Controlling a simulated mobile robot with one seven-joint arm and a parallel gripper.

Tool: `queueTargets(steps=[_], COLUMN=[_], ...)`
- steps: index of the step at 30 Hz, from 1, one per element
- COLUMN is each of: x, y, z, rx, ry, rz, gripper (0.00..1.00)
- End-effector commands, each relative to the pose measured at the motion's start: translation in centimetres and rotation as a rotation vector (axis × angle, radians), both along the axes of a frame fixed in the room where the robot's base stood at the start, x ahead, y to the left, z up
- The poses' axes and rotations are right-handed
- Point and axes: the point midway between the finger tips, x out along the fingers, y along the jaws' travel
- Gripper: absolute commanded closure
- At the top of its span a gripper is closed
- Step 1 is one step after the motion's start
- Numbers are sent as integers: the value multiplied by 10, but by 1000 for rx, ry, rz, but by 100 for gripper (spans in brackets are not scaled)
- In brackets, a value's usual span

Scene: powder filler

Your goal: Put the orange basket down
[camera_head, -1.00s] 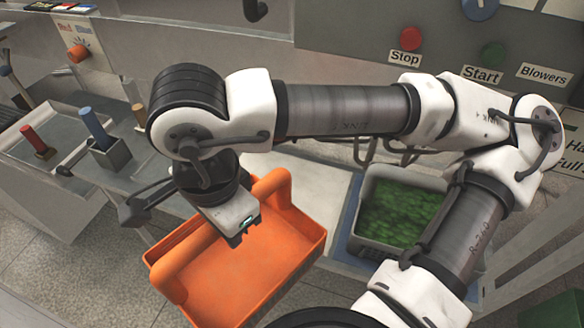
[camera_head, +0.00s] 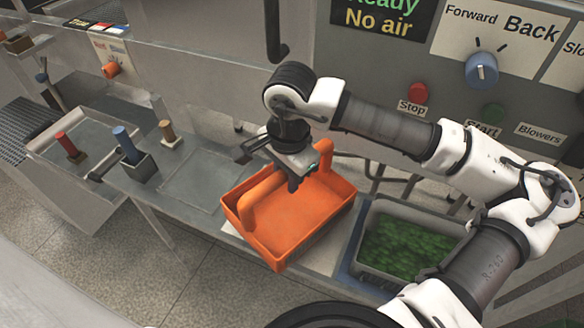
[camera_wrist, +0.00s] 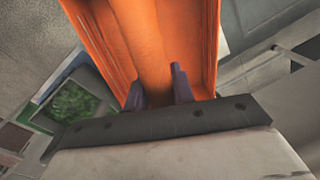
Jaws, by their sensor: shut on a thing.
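The orange basket (camera_head: 305,217) is an open tray with a thick raised handle. In the head view it is at the centre, over the metal bench, and slightly tilted. I cannot tell whether its underside touches the bench. My gripper (camera_head: 296,180) is above the basket's handle. In the wrist view, the two dark fingers of my gripper (camera_wrist: 160,85) straddle the orange handle of the basket (camera_wrist: 150,40) and are shut on it. The fingertips are partly hidden in the head view.
A grey bin of green pieces (camera_head: 405,245) stands right of the basket on a blue mat (camera_head: 350,262). Left on the bench (camera_head: 185,190) are red, blue and brown-topped handles (camera_head: 122,140). A control panel (camera_head: 400,60) rises behind. Bare bench lies left of the basket.

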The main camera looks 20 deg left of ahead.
Motion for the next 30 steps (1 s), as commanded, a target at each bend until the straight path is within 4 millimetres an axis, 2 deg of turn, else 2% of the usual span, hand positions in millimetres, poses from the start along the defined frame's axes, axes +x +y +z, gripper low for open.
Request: queueTargets(steps=[3,6,16,29,30], x=[18,25,25,26,26], y=[0,-1,0,0,0], z=[3,1,-32,-39,-39], rx=[2,1,1,1,0], ry=[2,0,0,-2,-1], rz=[-2,0,2,1,1], gripper=[100,100,100,100,74])
